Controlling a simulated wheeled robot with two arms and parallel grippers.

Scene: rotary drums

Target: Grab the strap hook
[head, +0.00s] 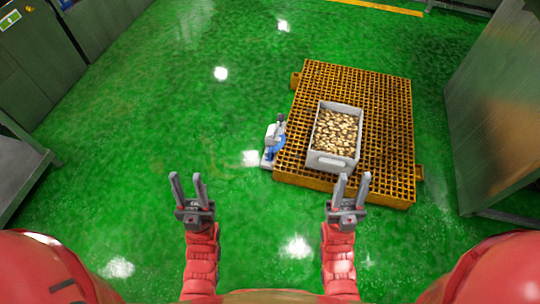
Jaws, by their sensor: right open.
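No strap hook can be made out for certain in the head view. A small blue, white and dark device (274,143) stands on the green floor against the left side of the yellow grated platform; it is too small to tell its parts. My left gripper (188,182) is open and empty, to the left of and nearer than this device. My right gripper (350,184) is open and empty, in front of the platform's near edge and just below the grey bin in the picture. Neither gripper visibly touches anything.
The yellow grated platform (386,130) carries a grey bin (333,163) full of small brownish pieces. Grey cabinets (40,55) stand at the left, and a metal panel (500,110) at the right. The green floor (150,110) at left and centre is clear.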

